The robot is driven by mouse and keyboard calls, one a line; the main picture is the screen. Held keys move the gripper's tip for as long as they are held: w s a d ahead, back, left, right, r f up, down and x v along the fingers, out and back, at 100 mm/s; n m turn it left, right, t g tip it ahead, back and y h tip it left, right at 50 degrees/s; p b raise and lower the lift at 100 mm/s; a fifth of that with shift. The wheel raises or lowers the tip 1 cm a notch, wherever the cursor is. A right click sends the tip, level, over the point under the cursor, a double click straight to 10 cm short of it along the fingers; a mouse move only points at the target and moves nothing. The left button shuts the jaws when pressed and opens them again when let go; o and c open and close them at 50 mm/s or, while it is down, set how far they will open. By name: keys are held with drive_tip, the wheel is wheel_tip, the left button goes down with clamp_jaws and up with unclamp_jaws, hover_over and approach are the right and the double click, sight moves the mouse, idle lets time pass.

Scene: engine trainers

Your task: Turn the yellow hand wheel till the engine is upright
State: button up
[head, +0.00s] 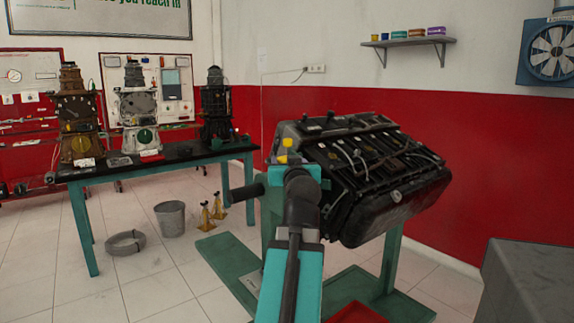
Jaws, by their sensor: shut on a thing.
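The dark engine (385,165) is held on a green stand and sits tilted, its right end turned down and its ribbed upper face slanted. Small yellow parts of the hand wheel (287,143) show at the engine's left end, just above my wrist. My gripper (284,159) is at the wheel, shut on it. My own arm hides most of the wheel and nearly all of the fingers, so the exact grip on the wheel is not visible.
The green stand (232,270) spreads its feet on the tiled floor, with a red tray (356,313) at its base. A workbench (160,163) with several smaller engines stands back left. A bucket (170,219) is on the floor. A grey block (525,285) fills the lower right.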

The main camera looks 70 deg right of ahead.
drive_tip(key=shift+d+f+n+t+y+b, duration=0.15)
drive_tip(key=shift+n+t+y+b, duration=0.55)
drive_tip(key=shift+b, duration=0.5)
drive_tip(key=shift+f+n+t+y+b, duration=0.1)
drive_tip(key=shift+n+t+y+b, duration=0.3)
drive_tip(key=shift+t+b, duration=0.65)
drive_tip(key=shift+n+b, duration=0.3)
drive_tip(key=shift+b, duration=0.2)
drive_tip(key=shift+n+t+y+b, duration=0.9)
drive_tip(key=shift+t+y+b, duration=0.2)
drive_tip(key=shift+b, duration=0.1)
drive_tip(key=n+t+y+b, duration=0.1)
drive_tip(key=n+t+y, duration=0.1)
drive_tip(key=y, duration=0.1)
drive_tip(key=shift+r, duration=0.2)
drive_tip(key=shift+r+n+t+y+b, duration=0.1)
drive_tip(key=shift+n+t+y+b, duration=0.35)
drive_tip(key=shift+n+y, duration=0.95)
drive_tip(key=shift+y, duration=0.5)
drive_tip(key=o, duration=1)
drive_tip(key=shift+o, duration=0.2)
